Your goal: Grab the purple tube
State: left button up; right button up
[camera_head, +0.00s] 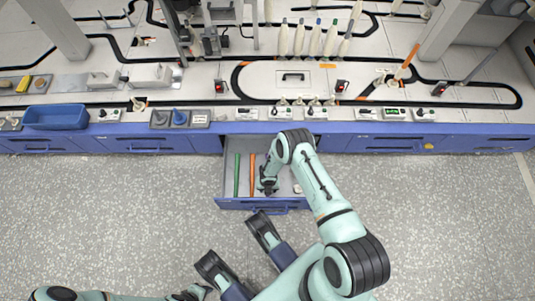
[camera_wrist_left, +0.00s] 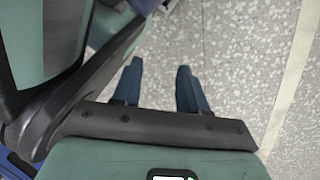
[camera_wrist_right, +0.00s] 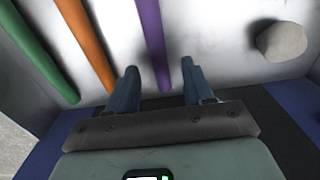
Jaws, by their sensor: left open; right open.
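The purple tube (camera_wrist_right: 152,42) lies in the open drawer, seen in the right wrist view. It runs down from the top edge and ends between the fingertips of my right gripper (camera_wrist_right: 160,78). That gripper is open, with the tube nearer its left finger; I cannot tell whether they touch. In the head view my right gripper (camera_head: 268,186) is over the drawer, and the arm hides most of the purple tube. My left gripper (camera_wrist_left: 157,78) is open and empty above the floor, away from the drawer.
An orange tube (camera_wrist_right: 88,45) and a green tube (camera_wrist_right: 38,50) lie left of the purple one. A pale rounded object (camera_wrist_right: 281,41) lies to the right. The drawer front (camera_head: 240,204) and side walls bound the space. A blue bin (camera_head: 55,117) stands on the bench.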

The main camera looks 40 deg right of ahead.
notch_tip(320, 180, down, 2)
jog(key=shift+f+b, duration=0.1)
jog(key=shift+b, duration=0.2)
pick_arm(q)
jog(key=shift+s+a+f+g, duration=0.1)
jog(key=shift+s+f+g, duration=0.1)
jog(key=shift+s, duration=0.3)
jog(key=shift+s+f+g, duration=0.1)
jog(key=shift+s+f, duration=0.1)
jog(key=shift+s, duration=0.25)
pick_arm(e)
grip_shut()
pick_arm(q)
jog(key=shift+w, duration=0.1)
pick_arm(e)
jog(key=shift+r, duration=0.2)
